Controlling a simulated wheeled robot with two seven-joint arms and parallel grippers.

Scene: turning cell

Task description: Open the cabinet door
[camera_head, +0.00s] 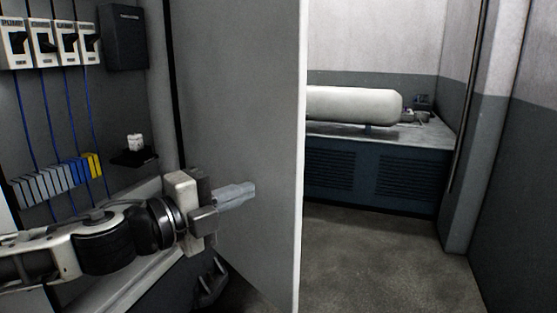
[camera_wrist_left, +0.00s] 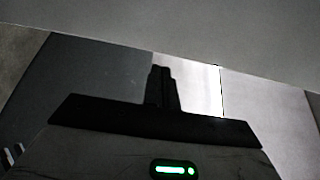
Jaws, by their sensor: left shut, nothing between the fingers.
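The cabinet door (camera_head: 245,95) is a tall grey panel in the head view. It stands swung open, with its pale free edge towards the right and the cabinet's inside showing to its left. My left gripper (camera_head: 250,188) is in front of the door's inner face, its fingers together and pointing right. I cannot tell whether the fingers touch the panel. In the left wrist view the closed fingers (camera_wrist_left: 161,75) show dark against a bright background. The door's handle is not in view. My right gripper is not in view.
Inside the cabinet are several labelled switches (camera_head: 62,38), a dark box (camera_head: 124,37), blue wires and a row of terminal blocks (camera_head: 55,180). Beyond the door, a pale cylindrical tank (camera_head: 352,105) lies on a dark blue unit (camera_head: 370,175). The floor (camera_head: 375,265) right of the door is clear.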

